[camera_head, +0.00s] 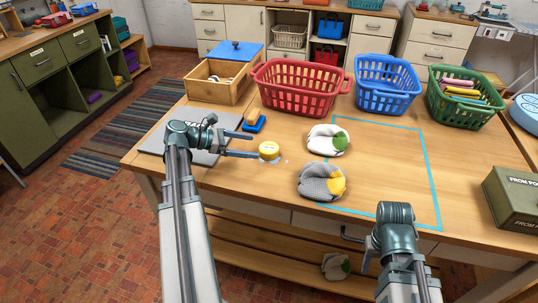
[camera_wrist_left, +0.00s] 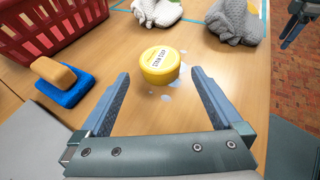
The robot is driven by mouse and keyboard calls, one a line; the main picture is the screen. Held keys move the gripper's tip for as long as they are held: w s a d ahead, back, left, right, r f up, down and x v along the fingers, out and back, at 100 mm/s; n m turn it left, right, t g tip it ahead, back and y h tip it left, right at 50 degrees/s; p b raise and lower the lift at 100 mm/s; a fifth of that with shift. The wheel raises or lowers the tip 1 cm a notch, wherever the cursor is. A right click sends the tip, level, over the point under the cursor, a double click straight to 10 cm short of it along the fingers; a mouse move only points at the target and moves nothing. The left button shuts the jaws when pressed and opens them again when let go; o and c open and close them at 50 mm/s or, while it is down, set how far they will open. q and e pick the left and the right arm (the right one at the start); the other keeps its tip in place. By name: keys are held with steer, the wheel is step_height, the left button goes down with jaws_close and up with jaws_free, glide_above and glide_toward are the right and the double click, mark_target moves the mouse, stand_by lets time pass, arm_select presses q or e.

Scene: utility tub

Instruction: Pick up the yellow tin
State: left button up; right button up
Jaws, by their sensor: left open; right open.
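The yellow tin (camera_head: 269,150) stands on the wooden workbench, just beyond the fingertips of my left gripper (camera_head: 252,145). My left gripper is open and empty. My right gripper (camera_head: 357,250) is low at the bench's front edge, away from the tin, and holds nothing that I can see.
A blue sponge-like block with a tan top (camera_head: 253,122) lies left of the tin. Behind stand a red basket (camera_head: 300,90), a blue basket (camera_head: 388,85) and a wooden box (camera_head: 215,88). Pale spots mark the bench beside the tin.

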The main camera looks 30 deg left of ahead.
mark_target(263, 148)
arm_select(q)
steer(key=shift+w+d+f, duration=0.15)
steer(key=shift+w+d, duration=0.1)
steer(key=shift+w+d+f+b, duration=0.2)
steer(key=shift+d+f+b, duration=0.05)
steer(key=shift+f+b, duration=0.15)
steer(key=b+x, duration=0.1)
steer(key=x, duration=0.2)
steer(key=shift+w+d+f+b, duration=0.1)
steer(key=shift+f+b, duration=0.25)
steer(key=shift+b, duration=0.05)
steer(key=shift+w+d, duration=0.25)
steer(key=c, duration=1.2)
steer(key=shift+c, duration=0.2)
